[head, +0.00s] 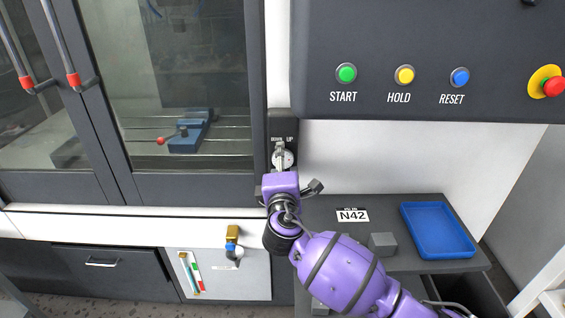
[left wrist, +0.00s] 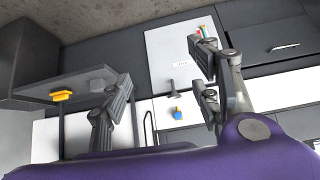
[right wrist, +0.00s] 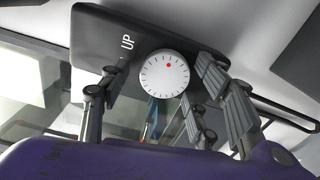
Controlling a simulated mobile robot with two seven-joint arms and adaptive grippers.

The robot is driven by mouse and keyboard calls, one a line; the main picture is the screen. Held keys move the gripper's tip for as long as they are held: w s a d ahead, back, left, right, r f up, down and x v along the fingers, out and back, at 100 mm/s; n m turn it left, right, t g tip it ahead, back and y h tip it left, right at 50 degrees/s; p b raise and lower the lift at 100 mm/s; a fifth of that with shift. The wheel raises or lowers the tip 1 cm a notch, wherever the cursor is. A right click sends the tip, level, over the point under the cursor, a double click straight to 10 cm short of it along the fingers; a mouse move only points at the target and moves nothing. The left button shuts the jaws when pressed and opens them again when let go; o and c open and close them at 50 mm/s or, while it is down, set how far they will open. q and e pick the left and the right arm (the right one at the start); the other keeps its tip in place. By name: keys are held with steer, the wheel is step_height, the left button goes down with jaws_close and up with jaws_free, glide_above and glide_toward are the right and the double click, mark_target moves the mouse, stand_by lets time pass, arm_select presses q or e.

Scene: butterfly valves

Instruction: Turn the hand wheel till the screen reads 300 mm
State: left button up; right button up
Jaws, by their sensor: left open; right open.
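The hand wheel is a small white round dial (right wrist: 164,73) with tick marks and a red dot, on a dark panel marked UP. It also shows in the head view (head: 288,159), under the DOWN and UP labels and partly hidden by my right gripper (head: 281,158). In the right wrist view my right gripper (right wrist: 158,84) is open, its fingers on either side of the dial; I cannot tell whether they touch it. My left gripper (left wrist: 163,78) is open and empty in the left wrist view, and out of the head view. No screen with a reading is in view.
Above right is a control panel with START (head: 346,73), HOLD (head: 404,75) and RESET (head: 460,77) buttons and a red emergency stop (head: 554,86). A dark shelf holds a blue tray (head: 437,256) and a grey block (head: 382,244). Glazed machine doors (head: 185,60) stand at left.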

arm_select(q)
steer(key=shift+w, duration=0.2)
arm_select(e)
steer(key=shift+c, duration=1.2)
steer(key=c, duration=0.8)
steer(key=shift+r+n+p, duration=0.15)
steer(key=shift+n+p, duration=0.65)
steer(key=shift+c, duration=0.2)
steer(key=o, duration=1.1)
arm_select(q)
steer(key=shift+w+d+r, duration=0.15)
steer(key=shift+d+r, duration=0.2)
steer(key=shift+r, duration=0.3)
steer(key=shift+w, duration=0.1)
